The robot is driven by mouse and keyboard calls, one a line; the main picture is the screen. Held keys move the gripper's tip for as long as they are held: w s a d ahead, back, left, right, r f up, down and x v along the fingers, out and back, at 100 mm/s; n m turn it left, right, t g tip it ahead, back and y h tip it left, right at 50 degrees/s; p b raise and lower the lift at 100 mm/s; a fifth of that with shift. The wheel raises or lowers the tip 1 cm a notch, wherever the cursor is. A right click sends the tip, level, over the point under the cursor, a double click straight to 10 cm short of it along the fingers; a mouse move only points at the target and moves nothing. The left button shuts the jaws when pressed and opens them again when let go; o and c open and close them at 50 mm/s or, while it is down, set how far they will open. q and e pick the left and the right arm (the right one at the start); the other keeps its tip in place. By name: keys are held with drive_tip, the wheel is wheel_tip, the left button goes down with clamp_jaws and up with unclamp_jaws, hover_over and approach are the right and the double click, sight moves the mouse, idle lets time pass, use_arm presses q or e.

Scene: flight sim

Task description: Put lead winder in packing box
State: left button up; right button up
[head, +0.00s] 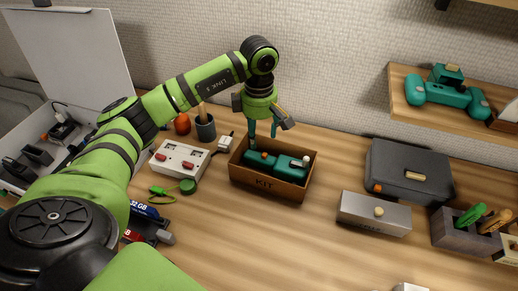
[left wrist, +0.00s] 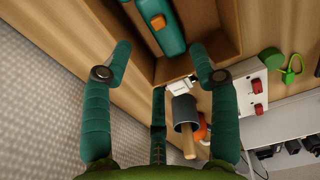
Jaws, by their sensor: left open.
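A brown open box marked KIT (head: 266,186) stands mid-table; I take it as the packing box. A teal item with an orange button and a pale knob (head: 262,162) lies inside it; I cannot tell whether this is the lead winder. A round green piece with a green cord (head: 187,186) lies on the table left of the box. My left gripper (head: 262,132) is above the back left of the box, fingers pointing down. In the left wrist view its fingers (left wrist: 160,60) are apart and empty, with the teal item (left wrist: 158,24) beyond them. My right gripper is out of view.
A white unit with red switches (head: 180,159) and a dark cup (head: 205,128) stand left of the box. A grey box (head: 374,213), a dark case (head: 410,172) and a holder (head: 466,230) stand right. The front middle table is clear.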

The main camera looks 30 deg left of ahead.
use_arm(q)
drive_tip(key=shift+r, duration=1.45)
